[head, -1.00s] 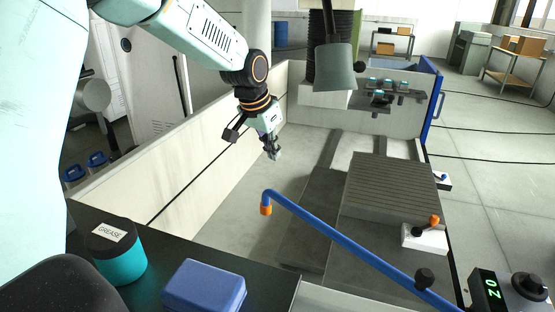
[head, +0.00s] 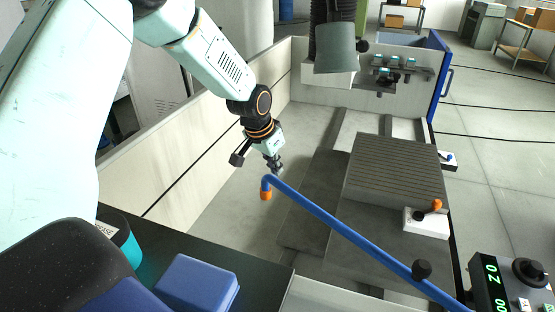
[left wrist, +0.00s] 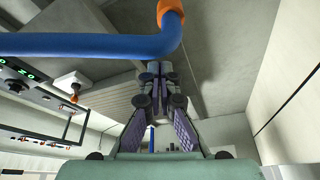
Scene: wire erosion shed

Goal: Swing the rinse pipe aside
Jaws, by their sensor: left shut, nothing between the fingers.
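The rinse pipe (head: 345,231) is a blue tube with a bent end and an orange nozzle (head: 265,190). It runs from the lower right across the machine bed to the left. My left gripper (head: 277,170) is shut and empty, just behind the pipe's bent end in the head view. In the left wrist view the pipe (left wrist: 90,45) crosses the top, its nozzle (left wrist: 174,8) at the upper edge. The shut fingers (left wrist: 155,72) show just below the bend there; I cannot tell whether they touch it. My right gripper is not in view.
A grooved grey table block (head: 395,165) and a white block with an orange knob (head: 427,221) lie beyond the pipe. A dark machine head (head: 335,50) hangs above. A blue box (head: 197,283) and grease tub (head: 126,240) stand at the front left. A control panel (head: 490,275) is at the lower right.

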